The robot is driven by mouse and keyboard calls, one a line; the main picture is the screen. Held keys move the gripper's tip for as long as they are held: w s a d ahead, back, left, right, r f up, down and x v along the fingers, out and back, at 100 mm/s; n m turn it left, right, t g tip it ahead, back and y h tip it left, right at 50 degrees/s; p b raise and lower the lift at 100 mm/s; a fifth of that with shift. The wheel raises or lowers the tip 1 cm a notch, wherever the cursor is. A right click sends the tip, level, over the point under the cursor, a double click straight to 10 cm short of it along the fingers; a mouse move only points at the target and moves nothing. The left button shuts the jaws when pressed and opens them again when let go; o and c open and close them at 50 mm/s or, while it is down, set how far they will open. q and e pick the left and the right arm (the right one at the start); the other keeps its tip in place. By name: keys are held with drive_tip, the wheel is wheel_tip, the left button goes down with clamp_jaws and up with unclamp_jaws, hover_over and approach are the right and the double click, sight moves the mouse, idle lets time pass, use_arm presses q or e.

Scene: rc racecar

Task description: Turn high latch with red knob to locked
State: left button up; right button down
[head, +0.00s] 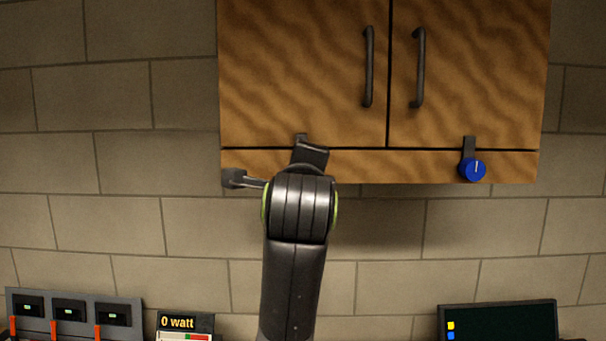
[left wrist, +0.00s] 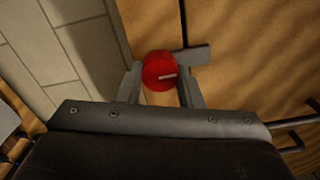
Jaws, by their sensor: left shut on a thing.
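The red knob (left wrist: 158,68) shows in the left wrist view, between the two grey fingers of my left gripper (left wrist: 161,80), which is shut on it. A white mark on the knob points to the right in that view. The dark latch bar (left wrist: 194,56) runs from the knob across the dark gap and onto the door, slightly tilted. In the head view my left arm hides the knob and the fingertips. The latch bar's tip (head: 302,137) seems to show just above the arm, at the gap under the left door. My right gripper is in neither view.
The wooden cabinet (head: 300,75) hangs on a block wall, with two dark door handles. A second latch with a blue knob (head: 473,169) stands upright at right. Below are a switch panel (head: 130,312), a watt display (head: 186,322) and a dark screen (head: 505,320).

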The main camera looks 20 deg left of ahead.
use_arm(q)
drive_tip(key=shift+f+m, duration=0.1)
drive_tip(key=shift+m, duration=0.3)
drive_tip(key=o, duration=1)
drive_tip(key=b+v, duration=0.5)
drive_tip(key=v, duration=1.2)
drive_tip(key=shift+s+d+b, duration=0.1)
drive_tip(key=shift+s+b, duration=0.1)
drive_tip(key=shift+b, duration=0.1)
drive_tip(key=shift+w, duration=0.1)
